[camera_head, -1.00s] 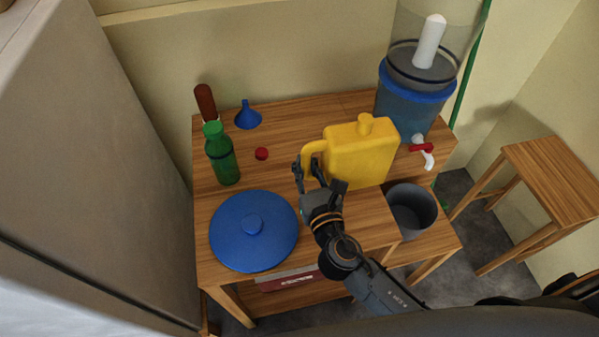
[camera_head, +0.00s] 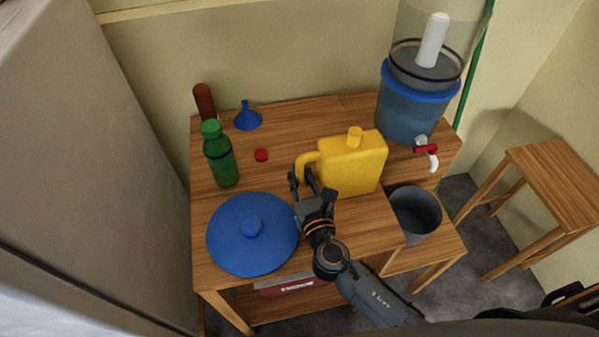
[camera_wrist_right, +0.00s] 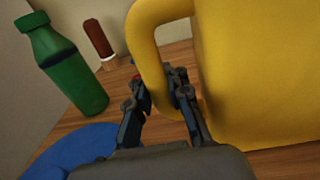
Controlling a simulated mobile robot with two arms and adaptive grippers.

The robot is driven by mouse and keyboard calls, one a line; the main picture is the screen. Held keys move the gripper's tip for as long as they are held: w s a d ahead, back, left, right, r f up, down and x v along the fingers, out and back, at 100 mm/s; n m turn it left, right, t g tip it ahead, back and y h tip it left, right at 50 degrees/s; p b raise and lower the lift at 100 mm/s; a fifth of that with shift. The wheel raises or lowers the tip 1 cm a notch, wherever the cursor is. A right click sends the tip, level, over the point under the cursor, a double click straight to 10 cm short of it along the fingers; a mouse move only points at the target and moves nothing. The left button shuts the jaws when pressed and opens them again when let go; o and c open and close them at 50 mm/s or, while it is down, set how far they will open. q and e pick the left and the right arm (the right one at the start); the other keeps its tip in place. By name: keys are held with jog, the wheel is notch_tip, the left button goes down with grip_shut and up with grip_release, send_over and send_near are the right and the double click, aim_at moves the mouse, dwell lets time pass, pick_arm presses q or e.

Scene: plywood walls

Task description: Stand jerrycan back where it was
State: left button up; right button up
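The yellow jerrycan (camera_head: 352,168) is upright over the front middle of the wooden table, its handle to the left and its cap on top. I cannot tell whether its base touches the table. My right gripper (camera_head: 308,185) is at the handle, with its fingers on both sides of the handle's lower part. In the right wrist view the fingers (camera_wrist_right: 160,88) close around the handle, and the jerrycan's body (camera_wrist_right: 260,75) fills the right side. Part of the handle is hidden behind a finger. My left gripper is not in view.
A water dispenser (camera_head: 408,110) is back right. A grey bucket (camera_head: 416,212) stands right of the jerrycan. The table's middle back is free.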

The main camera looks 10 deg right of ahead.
jog(key=o, duration=0.5)
jog(key=shift+r, duration=0.25)
jog(key=s, duration=0.3)
jog(key=s+b, duration=0.1)
jog(key=s, duration=0.3)
jog(key=s+d, duration=0.1)
jog(key=s, duration=0.2)
jog(key=shift+s+f+b, duration=0.15)
jog(key=shift+s+b, duration=0.2)
jog(key=shift+s, duration=0.7)
